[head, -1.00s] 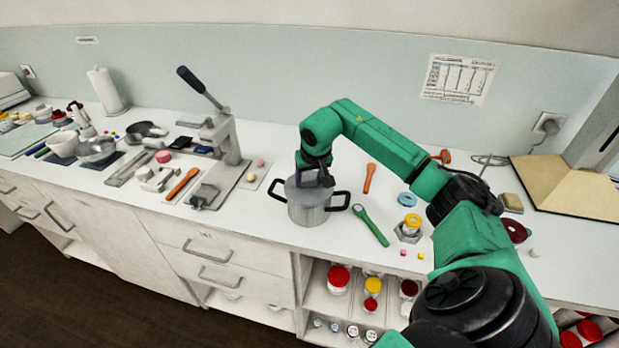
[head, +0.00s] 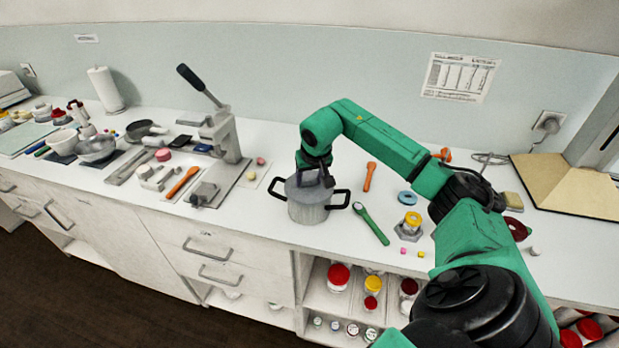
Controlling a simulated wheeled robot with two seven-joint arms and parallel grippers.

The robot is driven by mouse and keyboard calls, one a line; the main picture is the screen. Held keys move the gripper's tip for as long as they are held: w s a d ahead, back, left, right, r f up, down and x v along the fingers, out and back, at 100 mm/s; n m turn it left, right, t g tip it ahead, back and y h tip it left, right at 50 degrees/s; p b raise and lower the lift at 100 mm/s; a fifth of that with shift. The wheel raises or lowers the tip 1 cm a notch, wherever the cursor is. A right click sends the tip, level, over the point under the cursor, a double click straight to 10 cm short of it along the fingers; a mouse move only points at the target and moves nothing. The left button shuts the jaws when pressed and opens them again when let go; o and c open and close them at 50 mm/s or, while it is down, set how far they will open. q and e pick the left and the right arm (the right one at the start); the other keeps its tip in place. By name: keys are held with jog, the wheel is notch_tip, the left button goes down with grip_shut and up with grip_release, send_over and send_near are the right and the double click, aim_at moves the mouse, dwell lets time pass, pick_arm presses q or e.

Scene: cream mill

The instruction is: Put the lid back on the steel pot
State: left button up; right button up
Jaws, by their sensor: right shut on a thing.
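The steel pot (head: 308,211) stands upright on the white counter, with a black loop handle on each side. The grey lid (head: 294,188) is at the pot's mouth, level with the rim; I cannot tell whether it is fully seated. My right gripper (head: 310,181) points down over the pot and is shut on the lid. Its fingers hide the lid's middle and its knob. My left gripper is not in view.
A green-handled tool (head: 371,224) and an orange spoon (head: 370,177) lie right of the pot. A lever press (head: 222,140) stands to the left. The counter's front edge (head: 250,231) is close before the pot.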

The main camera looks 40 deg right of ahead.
jog(key=shift+f, duration=0.3)
dwell(0.5)
jog(key=o, duration=1.4)
jog(key=shift+o, duration=0.4)
jog(key=shift+r, duration=0.1)
notch_tip(320, 180, up, 4)
jog(key=p, duration=0.3)
jog(key=shift+r+p, duration=0.25)
jog(key=shift+p, duration=0.1)
jog(key=shift+f, duration=0.1)
grip_shut()
